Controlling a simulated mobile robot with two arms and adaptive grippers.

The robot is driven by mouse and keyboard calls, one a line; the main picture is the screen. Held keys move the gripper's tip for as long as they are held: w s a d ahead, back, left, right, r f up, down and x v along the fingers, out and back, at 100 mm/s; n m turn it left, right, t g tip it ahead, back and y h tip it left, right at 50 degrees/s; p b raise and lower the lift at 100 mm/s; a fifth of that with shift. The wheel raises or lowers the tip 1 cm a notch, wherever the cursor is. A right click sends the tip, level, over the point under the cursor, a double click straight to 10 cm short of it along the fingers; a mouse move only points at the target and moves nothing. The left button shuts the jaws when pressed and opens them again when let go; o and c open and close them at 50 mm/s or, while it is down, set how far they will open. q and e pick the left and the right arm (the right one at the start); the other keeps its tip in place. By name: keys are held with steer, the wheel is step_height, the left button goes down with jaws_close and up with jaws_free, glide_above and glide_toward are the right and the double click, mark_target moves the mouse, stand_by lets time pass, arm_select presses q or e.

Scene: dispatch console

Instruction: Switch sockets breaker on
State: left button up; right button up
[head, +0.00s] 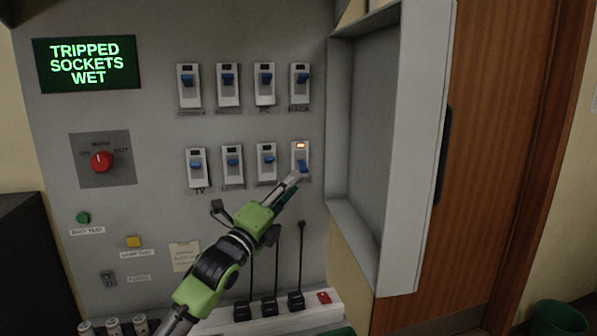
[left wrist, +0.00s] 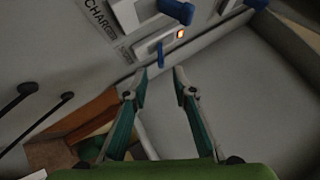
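The lower-right breaker (head: 300,149) on the grey panel has a lit orange lamp, and its blue lever sits lower than the levers beside it. Its label is hidden in the head view and too small to read in the left wrist view. My left gripper (head: 297,178) is just below that lever. In the left wrist view, its fingertips (left wrist: 163,72) are apart with nothing between them, and the blue lever (left wrist: 160,53) is just ahead of the gap. I cannot tell whether they touch. The display (head: 87,64) reads "TRIPPED SOCKETS WET". My right gripper is not in view.
Several other breakers with unlit lamps fill two rows; the one beside it (head: 266,163) is close. An open cabinet door (head: 412,150) stands just right of the gripper. A red rotary knob (head: 101,161) is at left. Black plugs on cords (head: 269,306) are below.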

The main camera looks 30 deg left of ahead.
mark_target(303, 173)
arm_select(q)
steer(key=x, duration=0.2)
steer(key=shift+w+r+p, duration=0.2)
steer(key=shift+r+p, duration=0.1)
steer(key=shift+p, duration=0.1)
steer(key=shift+w, duration=0.75)
steer(key=shift+c, duration=0.4)
jaws_close()
steer(key=shift+r, duration=0.1)
